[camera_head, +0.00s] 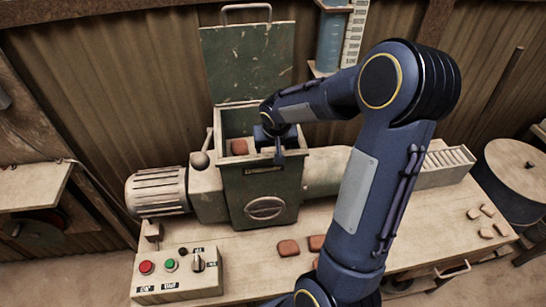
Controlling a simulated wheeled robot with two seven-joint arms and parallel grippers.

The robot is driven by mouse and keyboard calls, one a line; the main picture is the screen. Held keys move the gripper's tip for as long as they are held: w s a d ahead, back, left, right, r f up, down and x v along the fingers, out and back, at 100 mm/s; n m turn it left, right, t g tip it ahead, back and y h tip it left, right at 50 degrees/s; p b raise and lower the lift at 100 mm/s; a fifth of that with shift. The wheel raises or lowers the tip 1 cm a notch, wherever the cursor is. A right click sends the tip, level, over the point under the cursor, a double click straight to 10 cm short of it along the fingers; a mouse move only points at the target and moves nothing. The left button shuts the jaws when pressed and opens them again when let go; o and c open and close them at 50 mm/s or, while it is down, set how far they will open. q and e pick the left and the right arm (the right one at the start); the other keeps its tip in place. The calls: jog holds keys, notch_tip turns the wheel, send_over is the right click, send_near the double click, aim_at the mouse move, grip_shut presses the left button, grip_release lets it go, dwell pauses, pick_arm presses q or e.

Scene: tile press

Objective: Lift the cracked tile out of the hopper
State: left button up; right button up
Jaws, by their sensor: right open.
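The hopper (262,190) is a green metal box in the middle of the press, with its lid (248,62) standing open behind it. A reddish-brown piece (239,147) shows inside the hopper mouth at the left. It is too small to tell whether it is the cracked tile. My right gripper (279,153) points down at the right part of the hopper mouth, to the right of the reddish piece and apart from it. It is open, and its fingers are small and partly hidden by my wrist. The rest of the hopper's inside is hidden. My left gripper is not in view.
A control box (176,277) with red and green buttons stands at the front left of the bench (235,262). Reddish tiles (289,248) lie in front of the press. A slotted rack (445,165), small pale pieces (480,212) and a drum (515,165) are at the right.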

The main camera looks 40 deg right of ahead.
jog(key=x, duration=0.3)
jog(key=shift+w, duration=0.1)
jog(key=shift+f, duration=0.1)
jog(key=shift+f, duration=0.15)
dwell(0.3)
jog(key=c, duration=0.8)
